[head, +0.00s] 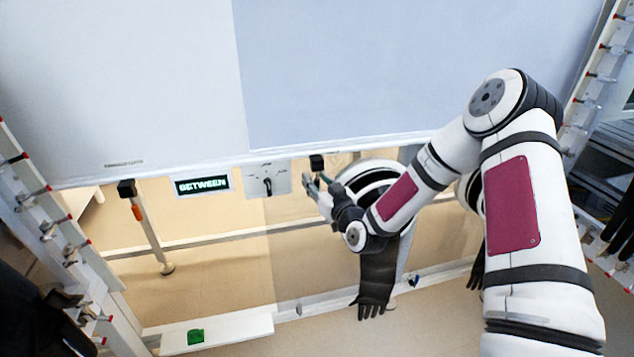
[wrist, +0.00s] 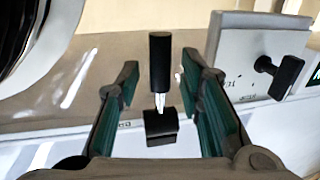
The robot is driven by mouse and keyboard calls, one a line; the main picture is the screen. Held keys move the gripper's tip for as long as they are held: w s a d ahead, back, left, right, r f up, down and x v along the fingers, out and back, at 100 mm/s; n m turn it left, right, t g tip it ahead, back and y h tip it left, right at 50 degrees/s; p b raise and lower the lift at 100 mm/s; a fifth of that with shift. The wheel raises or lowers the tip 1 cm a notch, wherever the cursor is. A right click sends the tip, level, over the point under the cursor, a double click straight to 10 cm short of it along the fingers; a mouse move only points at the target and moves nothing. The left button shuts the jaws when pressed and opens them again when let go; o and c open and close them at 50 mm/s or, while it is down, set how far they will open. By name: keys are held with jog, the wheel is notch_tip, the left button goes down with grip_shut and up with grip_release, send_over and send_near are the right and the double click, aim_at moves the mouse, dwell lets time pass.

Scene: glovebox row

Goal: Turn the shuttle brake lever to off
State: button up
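A small black-handled lever (wrist: 160,62) with a pale metal stem and a black base block (wrist: 160,126) stands between my gripper's fingers in the wrist view. In the head view its black part (head: 317,162) shows just above my gripper (head: 314,184). My gripper, also in the wrist view (wrist: 161,88), is open, one green-padded finger on each side of the lever, with gaps visible. A grey plate (head: 281,176) with a black turning handle (head: 267,186) is left of my gripper. I cannot read which control is labelled shuttle brake.
A display (head: 202,185) reading "BETWEEN" is left of the plate. Farther left is a black fitting (head: 127,188) with an orange-marked rod. A round glove port (head: 375,168) with a hanging black glove (head: 377,280) is behind my wrist. A green item (head: 195,336) lies on a low white ledge.

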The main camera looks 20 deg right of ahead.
grip_shut()
jog(key=shift+s+r+p, duration=0.1)
jog(key=shift+p, duration=0.35)
jog(key=g+p, duration=0.2)
jog(key=shift+s+r+p, duration=0.25)
jog(key=shift+s+p, duration=0.1)
jog(key=shift+s, duration=0.05)
jog(key=g+p, duration=0.2)
jog(key=s+g+p, duration=0.1)
jog(key=p, duration=0.1)
jog(key=shift+s+r+m+g+h, duration=0.1)
jog(key=shift+r+m+g+h, duration=0.2)
jog(key=shift+m, duration=0.1)
jog(key=shift+s+r+m+g+h+p, duration=0.2)
jog(key=shift+g+p, duration=0.25)
jog(key=shift+g, duration=0.55)
jog(key=shift+s+r+m+g+p, duration=0.15)
jog(key=shift+s+g+p, duration=0.25)
jog(key=shift+g, duration=0.6)
jog(key=shift+s+r+m+g+h+p, duration=0.15)
jog(key=shift+g+p, duration=0.35)
jog(key=shift+g, duration=0.5)
jog(key=shift+s, duration=0.1)
grip_release()
